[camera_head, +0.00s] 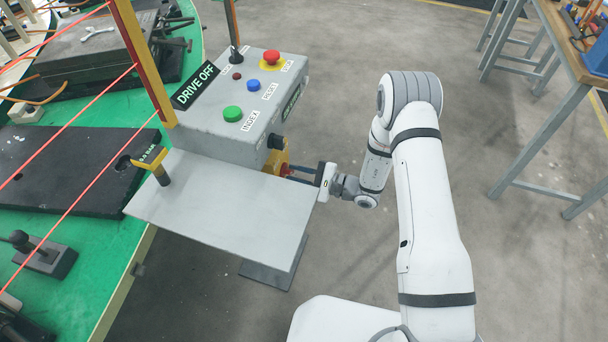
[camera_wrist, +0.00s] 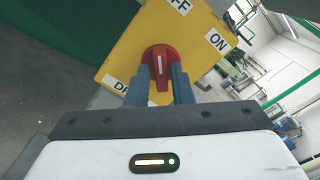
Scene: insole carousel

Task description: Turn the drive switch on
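The drive switch is a red rotary knob (camera_wrist: 160,62) on a yellow plate (camera_wrist: 125,50), seen close in the wrist view. The plate's ON label (camera_wrist: 217,41) is at right, and an OFF label, partly cut off, is at the top. The white line on the knob points up the picture, towards the OFF label and away from ON. My gripper (camera_wrist: 163,72) has one dark finger on each side of the knob's handle; I cannot tell whether they press on it. In the head view my gripper (camera_head: 291,175) reaches the yellow switch plate (camera_head: 277,160) from the right.
The grey control box (camera_head: 215,130) carries a DRIVE OFF sign (camera_head: 195,86), a red emergency button (camera_head: 271,56), and blue and green buttons. A grey shelf (camera_head: 225,205) juts out below it. Red beams cross the green carousel table (camera_head: 120,235) at left.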

